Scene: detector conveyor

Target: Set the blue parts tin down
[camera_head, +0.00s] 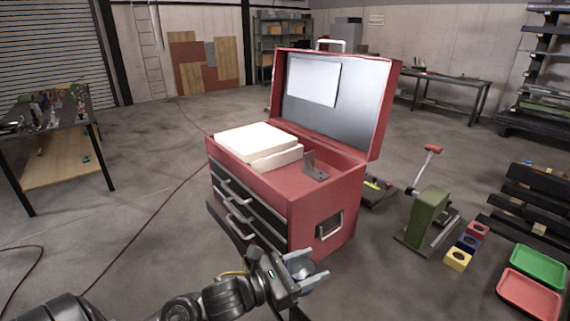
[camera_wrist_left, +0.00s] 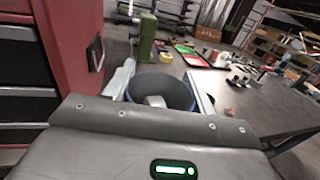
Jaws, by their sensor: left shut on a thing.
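The blue parts tin (camera_wrist_left: 160,88) is round, with a blue rim and a dark inside, and sits between my left fingers in the left wrist view. In the head view only a small part of the tin (camera_head: 303,267) shows between the fingers. My left gripper (camera_head: 311,267) is shut on it, in front of the red tool chest at the bottom of the picture. What lies directly under the tin is hidden. My right gripper is not in view.
The red tool chest (camera_head: 272,185) stands open with white blocks (camera_head: 256,140) and a grey bracket (camera_head: 315,168) on top. A grey tabletop (camera_wrist_left: 245,105) has bare room.

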